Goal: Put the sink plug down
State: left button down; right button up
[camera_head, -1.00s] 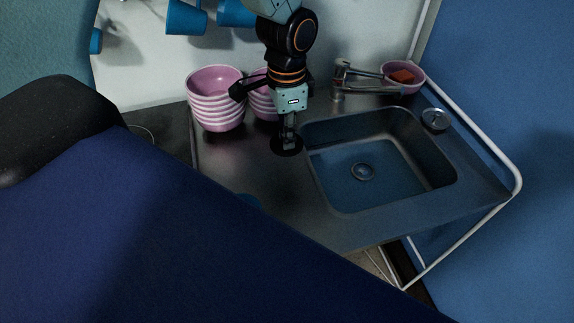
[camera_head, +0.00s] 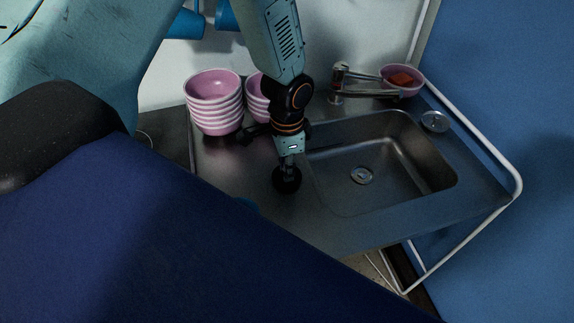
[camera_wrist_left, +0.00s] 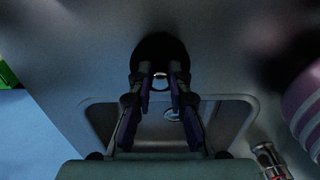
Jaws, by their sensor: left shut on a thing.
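The sink plug (camera_head: 287,181) is a black disc, over the counter left of the sink basin (camera_head: 330,195) in the head view. My left gripper (camera_head: 288,164) is shut on its small ring at the disc's edge. In the left wrist view the plug (camera_wrist_left: 160,46) shows beyond the two fingertips (camera_wrist_left: 160,78), with the ring between them. I cannot tell if the disc touches the counter. The basin looks grey, and its round drain (camera_head: 362,176) is uncovered. My right gripper is not in view.
Stacked pink bowls (camera_head: 213,105) stand behind the gripper, to its left. The tap (camera_head: 345,88) and a pink bowl with an orange-red thing (camera_head: 412,83) are at the back right. A round metal piece (camera_head: 434,121) lies right of the basin. The counter (camera_head: 300,218) before the plug is clear.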

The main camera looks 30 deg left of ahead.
pick_arm(q)
jog(key=shift+a, duration=0.15)
jog(key=shift+f, duration=0.2)
jog(key=c, duration=1.3)
grip_release()
jog(key=shift+r, duration=0.1)
notch_tip(320, 180, up, 12)
jog(key=shift+r, duration=0.15)
